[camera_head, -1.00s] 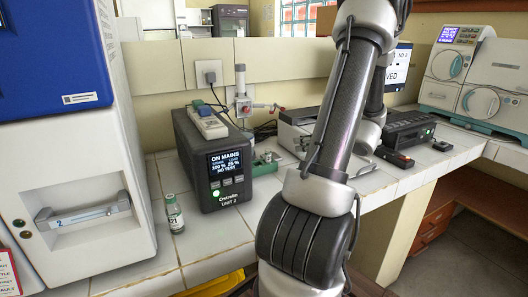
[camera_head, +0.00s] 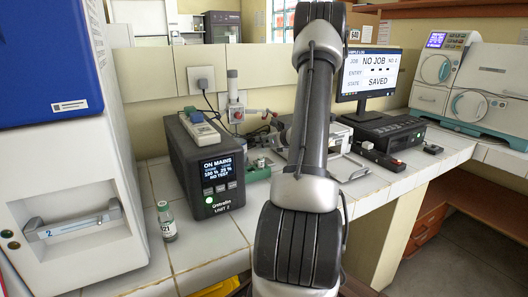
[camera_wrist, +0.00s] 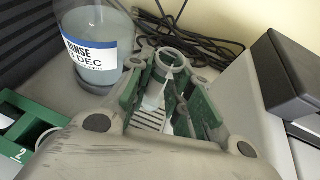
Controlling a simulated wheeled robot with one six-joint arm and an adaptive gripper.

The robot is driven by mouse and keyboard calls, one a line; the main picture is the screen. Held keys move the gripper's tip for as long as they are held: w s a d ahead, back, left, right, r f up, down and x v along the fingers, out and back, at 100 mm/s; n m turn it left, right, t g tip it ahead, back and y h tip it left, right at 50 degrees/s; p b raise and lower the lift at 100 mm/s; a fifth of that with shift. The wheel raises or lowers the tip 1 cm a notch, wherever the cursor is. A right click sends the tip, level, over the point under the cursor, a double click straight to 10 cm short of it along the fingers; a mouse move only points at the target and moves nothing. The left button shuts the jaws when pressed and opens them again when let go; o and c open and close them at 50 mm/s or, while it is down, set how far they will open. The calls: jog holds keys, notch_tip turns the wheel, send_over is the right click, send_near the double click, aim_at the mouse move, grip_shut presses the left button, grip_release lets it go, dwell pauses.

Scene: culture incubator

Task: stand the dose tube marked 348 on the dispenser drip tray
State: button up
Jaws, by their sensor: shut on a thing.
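My gripper (camera_wrist: 167,86) shows in the wrist view, with green-padded fingers closed on a pale, narrow tube-like thing (camera_wrist: 154,96), likely the dose tube. Its mark cannot be read. A slatted grey surface (camera_wrist: 150,120), perhaps the drip tray, shows below between the fingers. I cannot tell whether the tube touches it. A round ring shows just beyond the fingertips. In the head view my arm hides the gripper and what it holds. Another small vial (camera_head: 167,222), its label ending in 21, stands on the tiles at the left.
A rinse bottle (camera_wrist: 92,45) stands close left of the fingers. A green rack (camera_wrist: 25,135) is lower left, and cables lie behind. A dark power unit (camera_head: 207,165), a monitor (camera_head: 368,72) and a white machine (camera_head: 485,85) stand on the bench. The bench's front left is mostly clear.

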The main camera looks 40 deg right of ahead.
aim_at(264, 152)
notch_tip(264, 152, down, 4)
jog(key=shift+f, duration=0.1)
jog(key=shift+f, duration=0.2)
jog(key=o, duration=0.8)
jog(key=shift+r, duration=0.2)
jog(key=v, duration=1.2)
